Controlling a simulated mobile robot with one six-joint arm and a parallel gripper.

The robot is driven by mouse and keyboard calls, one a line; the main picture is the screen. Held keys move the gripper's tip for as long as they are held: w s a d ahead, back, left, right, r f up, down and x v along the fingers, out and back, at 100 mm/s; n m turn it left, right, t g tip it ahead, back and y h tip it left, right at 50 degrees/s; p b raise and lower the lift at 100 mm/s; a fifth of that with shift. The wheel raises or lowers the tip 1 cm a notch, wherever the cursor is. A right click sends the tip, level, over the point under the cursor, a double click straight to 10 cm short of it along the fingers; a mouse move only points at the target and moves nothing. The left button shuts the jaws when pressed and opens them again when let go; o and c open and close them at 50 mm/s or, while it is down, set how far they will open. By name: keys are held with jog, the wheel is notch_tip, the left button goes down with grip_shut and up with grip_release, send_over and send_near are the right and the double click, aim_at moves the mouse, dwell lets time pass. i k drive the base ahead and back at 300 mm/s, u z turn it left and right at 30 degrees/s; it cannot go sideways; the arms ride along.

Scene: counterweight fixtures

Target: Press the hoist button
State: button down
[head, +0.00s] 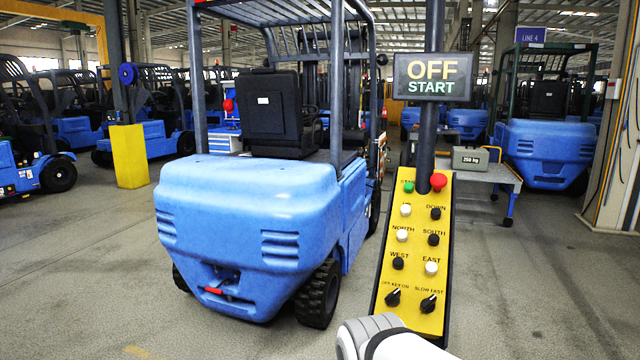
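A yellow sloped control panel (415,250) stands in front of a dark post, right of the middle. Near its top are a green button (408,187) marked START and a red mushroom button (438,182). Below are a white button (405,210) whose label is hard to read, and a black DOWN button (435,213). Further down are NORTH, SOUTH, WEST and EAST buttons, then two black rotary knobs (428,303). No label reading "hoist" is legible. A screen (434,77) above reads OFF and START. White and grey parts of my arm show at the bottom; my gripper is not visible.
A blue forklift (250,230) stands close to the panel's left. A grey 250 kg weight (476,158) sits on a cart behind right. A yellow block (129,156) is at left and more forklifts stand behind. The floor right of the panel is clear.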

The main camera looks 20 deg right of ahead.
aim_at(409, 187)
jog(key=u, duration=0.05)
jog(key=k, duration=0.95)
jog(key=z, duration=0.45)
jog(key=i, duration=0.9)
jog(key=z, duration=0.1)
